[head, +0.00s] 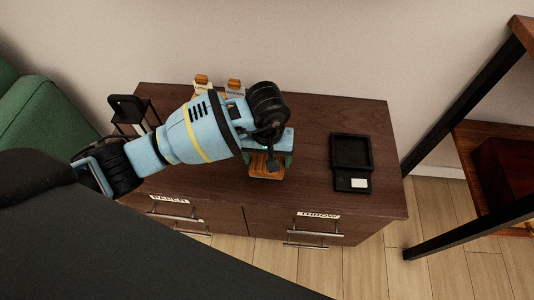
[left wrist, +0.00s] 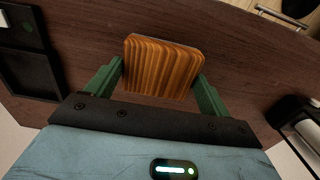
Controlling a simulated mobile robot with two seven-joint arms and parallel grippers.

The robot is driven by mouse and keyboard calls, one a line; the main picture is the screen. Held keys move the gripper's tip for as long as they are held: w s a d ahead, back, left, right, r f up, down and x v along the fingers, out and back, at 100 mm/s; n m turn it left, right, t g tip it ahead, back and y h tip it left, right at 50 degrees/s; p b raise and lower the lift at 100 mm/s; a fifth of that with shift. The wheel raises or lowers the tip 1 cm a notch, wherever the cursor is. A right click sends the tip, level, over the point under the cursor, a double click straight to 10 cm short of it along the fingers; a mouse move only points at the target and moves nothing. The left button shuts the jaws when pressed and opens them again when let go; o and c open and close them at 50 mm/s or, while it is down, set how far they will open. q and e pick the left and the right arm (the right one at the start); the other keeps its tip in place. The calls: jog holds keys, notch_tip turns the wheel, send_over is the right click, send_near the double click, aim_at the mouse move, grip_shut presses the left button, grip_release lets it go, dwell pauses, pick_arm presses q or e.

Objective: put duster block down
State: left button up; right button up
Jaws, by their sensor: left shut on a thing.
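The duster block (head: 267,173) is a small wooden block with a striped grain. In the head view it shows below my left gripper (head: 268,160), over the front middle of the dark cabinet top. In the left wrist view the block (left wrist: 163,66) sits between the two green fingers of my left gripper (left wrist: 160,76), which is shut on it. I cannot tell whether its underside touches the cabinet top. My right gripper is not in view.
A black tray (head: 351,152) with a white label lies on the right of the cabinet top (head: 310,130). Two wooden-topped items (head: 202,81) (head: 235,88) stand at the back edge. A black stand (head: 127,109) is at the back left. Bare wood lies around the block.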

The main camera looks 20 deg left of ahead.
pick_arm(q)
jog(key=w, duration=0.1)
jog(key=w+a, duration=0.1)
jog(key=w, duration=0.1)
jog(key=shift+a+f, duration=0.15)
jog(key=shift+f+b, duration=0.65)
jog(key=shift+f, duration=1.15)
jog(key=shift+f, duration=0.15)
jog(key=o, duration=0.9)
jog(key=shift+o, duration=0.2)
